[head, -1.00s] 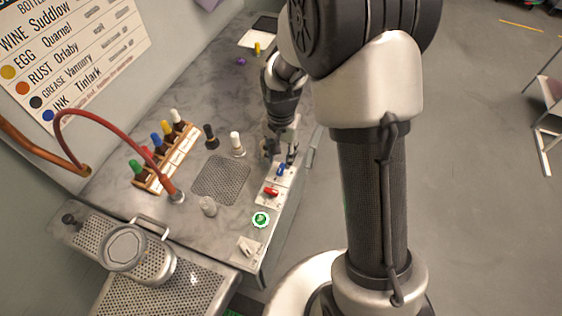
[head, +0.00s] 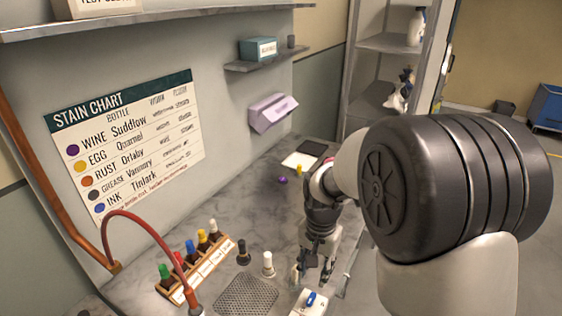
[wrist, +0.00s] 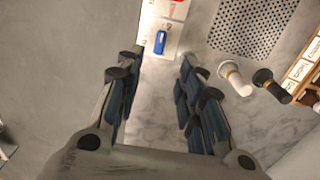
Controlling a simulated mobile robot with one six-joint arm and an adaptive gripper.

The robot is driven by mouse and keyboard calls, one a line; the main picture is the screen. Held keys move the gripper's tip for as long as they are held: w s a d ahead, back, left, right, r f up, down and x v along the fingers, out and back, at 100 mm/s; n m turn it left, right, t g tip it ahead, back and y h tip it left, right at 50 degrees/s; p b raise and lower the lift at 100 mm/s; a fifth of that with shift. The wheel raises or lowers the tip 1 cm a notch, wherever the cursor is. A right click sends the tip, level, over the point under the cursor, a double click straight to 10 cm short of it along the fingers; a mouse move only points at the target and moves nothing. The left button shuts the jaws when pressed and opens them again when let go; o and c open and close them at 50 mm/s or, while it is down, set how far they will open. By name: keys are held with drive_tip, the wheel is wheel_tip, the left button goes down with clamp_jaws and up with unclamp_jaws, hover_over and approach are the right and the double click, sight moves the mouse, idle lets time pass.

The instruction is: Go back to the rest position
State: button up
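My gripper (head: 313,274) hangs over the right edge of the grey marbled counter (head: 215,207), fingers pointing down. In the wrist view my gripper (wrist: 155,75) shows two parted fingers with nothing between them but counter surface. A blue switch (wrist: 160,42) on a white plate lies just beyond the fingertips, apart from them. The blue switch also shows in the head view (head: 311,299) below the gripper. A part of my arm hides the counter's far right side.
A white-capped bottle (head: 268,264) and a black bottle (head: 243,252) stand beside a perforated mat (head: 247,294). A wooden rack (head: 196,271) holds several colour-capped bottles. A red hose (head: 150,225) arches at left. A stain chart (head: 130,140) hangs on the wall. Shelving stands behind.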

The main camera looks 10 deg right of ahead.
drive_tip(key=s+r+n+t, duration=0.2)
drive_tip(key=s+r+n, duration=0.1)
drive_tip(key=s+r, duration=0.5)
drive_tip(key=s+r+n+t, duration=0.2)
drive_tip(key=s+r+n, duration=0.2)
drive_tip(key=s+r, duration=0.4)
drive_tip(key=s, duration=0.6)
drive_tip(key=shift+d+r+t, duration=0.15)
drive_tip(key=shift+d+t, duration=0.15)
drive_tip(key=shift+d, duration=0.05)
